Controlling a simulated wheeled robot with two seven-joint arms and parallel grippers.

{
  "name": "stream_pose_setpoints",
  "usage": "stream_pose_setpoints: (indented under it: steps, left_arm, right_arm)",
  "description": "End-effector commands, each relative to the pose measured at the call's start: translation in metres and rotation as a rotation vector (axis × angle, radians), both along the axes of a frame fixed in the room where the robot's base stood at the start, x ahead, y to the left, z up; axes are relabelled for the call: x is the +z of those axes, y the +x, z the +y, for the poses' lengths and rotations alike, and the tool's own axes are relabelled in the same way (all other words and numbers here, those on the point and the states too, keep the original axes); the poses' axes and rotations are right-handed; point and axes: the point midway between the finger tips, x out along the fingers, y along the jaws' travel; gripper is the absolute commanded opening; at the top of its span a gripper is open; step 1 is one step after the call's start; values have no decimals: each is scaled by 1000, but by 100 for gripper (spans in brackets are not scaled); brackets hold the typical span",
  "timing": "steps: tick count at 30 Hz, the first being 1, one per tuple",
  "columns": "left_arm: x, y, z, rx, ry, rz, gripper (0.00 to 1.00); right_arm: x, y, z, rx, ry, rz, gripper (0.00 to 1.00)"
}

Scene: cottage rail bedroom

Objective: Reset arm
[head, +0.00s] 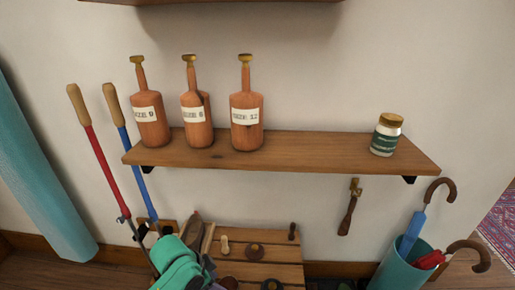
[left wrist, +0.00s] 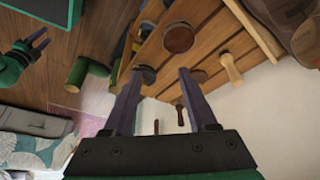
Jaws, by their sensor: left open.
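My left gripper (head: 154,233) is low at the left in the head view, below the shelf and beside the slatted rack, with its green wrist below it. In the left wrist view its two dark fingers (left wrist: 160,78) stand apart with nothing held between them. The fingers point towards the rack (left wrist: 205,35) and its round pegs; I cannot tell the gap to them. A green part with dark prongs (left wrist: 25,48) at the left edge of the wrist view may be my right gripper; its state is unclear. The right gripper does not show in the head view.
A wall shelf (head: 300,148) holds three labelled wooden bottle shapes (head: 247,120) and a jar (head: 386,135). Red (head: 97,150) and blue (head: 137,165) poles lean close to my left gripper. An umbrella stand (head: 400,268) is at lower right. A brown-handled tool (head: 348,212) hangs below the shelf.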

Motion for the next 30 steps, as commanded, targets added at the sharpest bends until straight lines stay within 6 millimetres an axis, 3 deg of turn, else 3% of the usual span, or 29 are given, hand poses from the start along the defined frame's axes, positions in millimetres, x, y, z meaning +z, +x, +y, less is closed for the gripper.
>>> stream_pose_setpoints:
  steps: [5, 11, 23, 30]
  left_arm:
    - [2, -22, 0, 118, -37, -7, 58]
    - [3, -49, 23, 309, -46, -3, 58]
    - [6, -131, 120, 773, 83, 48, 58]
    - [-74, -118, 115, 755, 98, 80, 58]
  right_arm:
    - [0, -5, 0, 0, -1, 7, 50]
    - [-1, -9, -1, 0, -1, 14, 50]
    - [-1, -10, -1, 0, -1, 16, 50]
    - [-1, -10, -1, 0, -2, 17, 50]
